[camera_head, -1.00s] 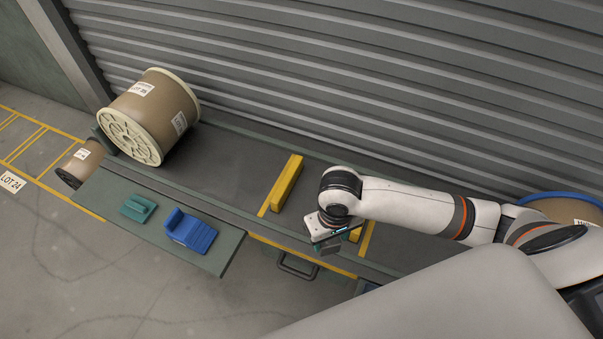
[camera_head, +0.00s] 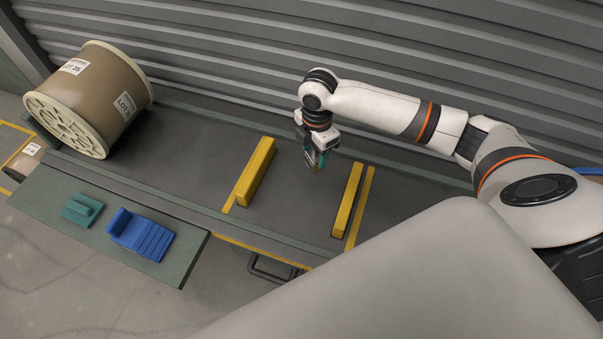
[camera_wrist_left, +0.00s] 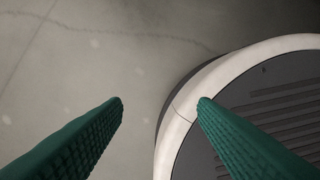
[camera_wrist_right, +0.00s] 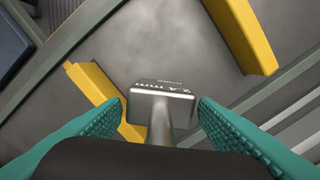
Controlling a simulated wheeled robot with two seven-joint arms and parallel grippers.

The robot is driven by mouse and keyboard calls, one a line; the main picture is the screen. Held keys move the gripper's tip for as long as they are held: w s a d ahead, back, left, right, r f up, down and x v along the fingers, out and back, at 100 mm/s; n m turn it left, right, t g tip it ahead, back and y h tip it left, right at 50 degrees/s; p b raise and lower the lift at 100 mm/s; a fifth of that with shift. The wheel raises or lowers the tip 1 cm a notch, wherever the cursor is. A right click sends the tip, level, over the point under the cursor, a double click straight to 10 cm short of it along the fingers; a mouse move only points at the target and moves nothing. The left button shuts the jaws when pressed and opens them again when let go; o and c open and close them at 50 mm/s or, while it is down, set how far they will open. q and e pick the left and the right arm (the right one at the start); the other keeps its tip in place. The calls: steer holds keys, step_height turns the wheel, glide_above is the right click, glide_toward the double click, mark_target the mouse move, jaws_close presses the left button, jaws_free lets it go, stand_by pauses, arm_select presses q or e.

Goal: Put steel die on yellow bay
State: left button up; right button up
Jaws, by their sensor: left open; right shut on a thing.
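My right gripper (camera_head: 316,165) is over the dark bench, toward the back of the gap between two yellow bars. In the right wrist view, the steel die (camera_wrist_right: 163,104), a small grey metal block with printed text on a stem, sits between the green fingers (camera_wrist_right: 160,104); the gripper is shut on it. In the head view the die is mostly hidden by the fingers. The yellow bay (camera_head: 297,206) is the dark surface between the left yellow bar (camera_head: 255,172) and the right yellow bar (camera_head: 347,200). My left gripper (camera_wrist_left: 160,104) is open and empty above the floor, outside the head view.
A lower green-grey shelf (camera_head: 190,262) in front holds a teal block (camera_head: 82,209) and a blue stepped block (camera_head: 142,233). A ribbed shutter (camera_head: 250,50) closes off the back. A dark handle (camera_head: 270,270) juts from the front.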

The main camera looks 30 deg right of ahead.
steer(key=w+d+f+n+b, duration=0.3)
steer(key=w+d+n+b, duration=0.25)
steer(key=n, duration=0.35)
steer(key=shift+w+a+f+b, duration=0.15)
steer(key=shift+f+b, duration=0.4)
steer(key=shift+f, duration=1.85)
steer(key=shift+w+a+f+b, duration=0.15)
steer(key=shift+f+b, duration=0.4)
steer(key=shift+f, duration=1.85)
arm_select(q)
steer(key=w+d+r+t, duration=0.1)
steer(key=w+r, duration=0.5)
steer(key=w, duration=0.1)
steer(key=shift+r, duration=0.4)
arm_select(e)
steer(key=shift+s+r, duration=0.1)
steer(key=shift+s, duration=0.05)
steer(key=o, duration=1.4)
steer(key=shift+o, duration=0.2)
